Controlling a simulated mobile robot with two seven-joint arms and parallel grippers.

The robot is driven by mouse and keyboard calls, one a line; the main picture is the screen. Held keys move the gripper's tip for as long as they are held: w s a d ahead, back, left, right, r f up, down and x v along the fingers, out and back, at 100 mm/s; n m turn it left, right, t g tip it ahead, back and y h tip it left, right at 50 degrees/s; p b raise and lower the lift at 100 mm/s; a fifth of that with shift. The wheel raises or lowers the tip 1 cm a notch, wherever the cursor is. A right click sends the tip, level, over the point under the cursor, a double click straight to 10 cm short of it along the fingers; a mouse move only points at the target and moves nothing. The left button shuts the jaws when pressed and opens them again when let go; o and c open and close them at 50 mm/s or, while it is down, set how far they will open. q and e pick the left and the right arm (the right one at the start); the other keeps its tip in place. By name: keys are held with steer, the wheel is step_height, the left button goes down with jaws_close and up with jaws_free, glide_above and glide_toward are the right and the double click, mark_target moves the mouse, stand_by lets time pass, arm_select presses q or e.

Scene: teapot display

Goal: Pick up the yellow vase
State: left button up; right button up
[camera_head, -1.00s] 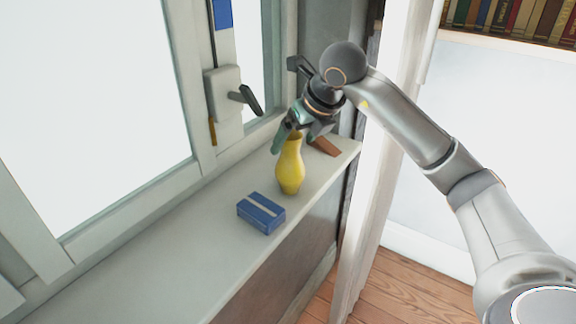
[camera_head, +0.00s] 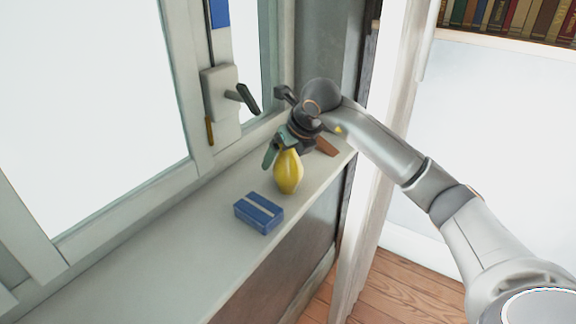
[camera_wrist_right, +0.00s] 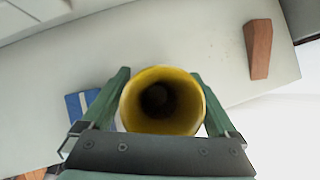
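The yellow vase (camera_head: 289,173) stands upright on the window sill in the head view, its neck hidden by my right gripper (camera_head: 284,154). In the right wrist view I look down into the round mouth of the vase (camera_wrist_right: 163,100). The green fingers of my right gripper (camera_wrist_right: 160,76) are spread on either side of the vase's upper part. Narrow gaps show beside the vase near the finger bases; contact at the tips cannot be told. My left gripper is not in view.
A blue box (camera_head: 258,213) lies on the sill (camera_head: 150,265) in front of the vase. A brown block (camera_wrist_right: 259,49) lies behind it. The window handle (camera_head: 243,97) juts out at the left. The near left sill is clear.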

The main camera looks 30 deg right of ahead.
jaws_close()
stand_by(0.6)
